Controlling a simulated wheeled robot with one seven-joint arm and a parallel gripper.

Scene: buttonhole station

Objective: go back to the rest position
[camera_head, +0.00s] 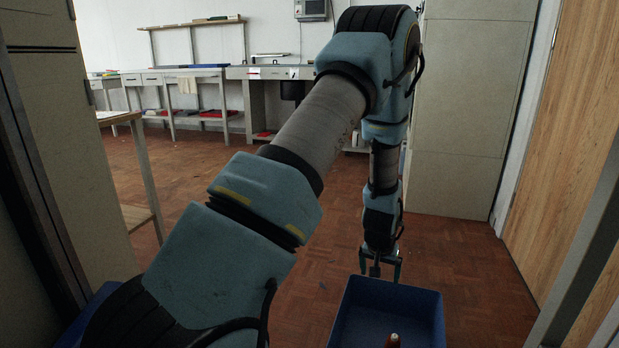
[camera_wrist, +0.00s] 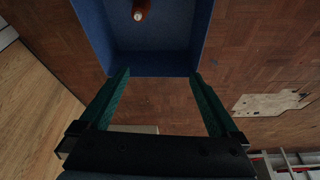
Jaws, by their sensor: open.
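My gripper (camera_head: 380,266) hangs pointing down at the far rim of a blue bin in the head view. In the wrist view its two green fingers (camera_wrist: 160,92) are spread wide with nothing between them. The blue bin (camera_head: 432,310) is open-topped and stands at the bottom of the head view; it also shows at the top of the wrist view (camera_wrist: 150,64). A reddish-brown object with a pale round end (camera_head: 393,341) lies inside the bin, and it shows in the wrist view (camera_wrist: 139,12). It is apart from my fingers and partly cut off by the frame.
Tall beige cabinets (camera_head: 465,110) stand behind on the right, with a wooden door (camera_head: 565,150) beside them. A table edge (camera_head: 122,117) and a cabinet are close on the left. Benches (camera_head: 185,78) line the back wall. The brown parquet floor (camera_head: 330,225) between is open.

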